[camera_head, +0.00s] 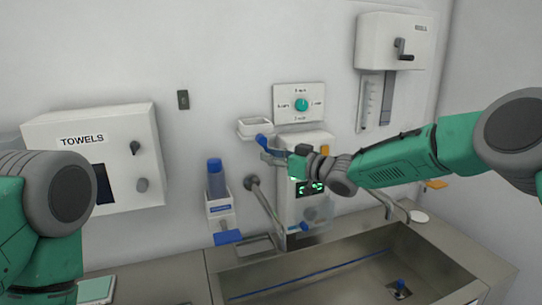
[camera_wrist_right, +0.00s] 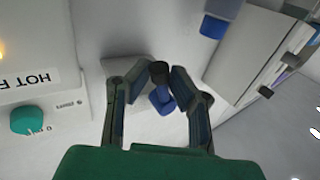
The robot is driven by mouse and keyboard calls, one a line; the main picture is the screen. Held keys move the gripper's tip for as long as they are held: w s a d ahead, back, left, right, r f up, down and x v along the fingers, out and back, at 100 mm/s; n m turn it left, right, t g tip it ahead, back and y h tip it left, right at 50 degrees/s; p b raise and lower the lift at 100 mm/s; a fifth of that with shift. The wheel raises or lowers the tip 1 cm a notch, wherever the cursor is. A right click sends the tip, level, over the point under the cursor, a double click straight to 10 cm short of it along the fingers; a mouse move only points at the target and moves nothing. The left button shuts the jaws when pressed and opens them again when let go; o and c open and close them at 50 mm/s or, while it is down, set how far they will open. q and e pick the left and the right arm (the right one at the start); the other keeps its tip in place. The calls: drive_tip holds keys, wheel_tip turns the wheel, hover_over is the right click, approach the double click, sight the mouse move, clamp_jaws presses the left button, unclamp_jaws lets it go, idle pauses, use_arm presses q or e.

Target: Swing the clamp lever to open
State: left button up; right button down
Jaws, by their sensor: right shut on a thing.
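The clamp lever, a blue handle (camera_head: 263,141), shows in the head view on the wall-mounted unit, just left of my right gripper (camera_head: 275,152). In the right wrist view, the fingers of my right gripper (camera_wrist_right: 167,78) are closed in on a dark round end, with the blue lever (camera_wrist_right: 162,103) between and below them. The gripper is shut on the lever; the exact contact is partly hidden by the fingers. My left arm enters at the left edge of the head view, but its gripper is out of view.
A dial panel (camera_head: 300,103) is on the wall above, and a unit with a green display (camera_head: 311,205) is below. A steel sink (camera_head: 340,270) lies in front. A towel box (camera_head: 105,155) is at left.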

use_arm(q)
drive_tip(key=shift+w+a+r+p, duration=0.2)
drive_tip(key=shift+a+r+p, duration=0.95)
drive_tip(key=shift+p, duration=0.35)
use_arm(e)
drive_tip(key=shift+w+a+r+n+g+h, duration=0.15)
drive_tip(key=shift+w+n+g+h, duration=0.1)
drive_tip(key=shift+n+h, duration=0.5)
drive_tip(key=shift+w+r+n+g+h, duration=0.15)
drive_tip(key=shift+n+h, duration=0.35)
drive_tip(key=shift+n, duration=0.5)
drive_tip(key=shift+w+a+r+n+g+h, duration=0.15)
drive_tip(key=shift+n+g+h, duration=0.15)
drive_tip(key=shift+n+h, duration=0.45)
drive_tip(key=shift+d, duration=0.15)
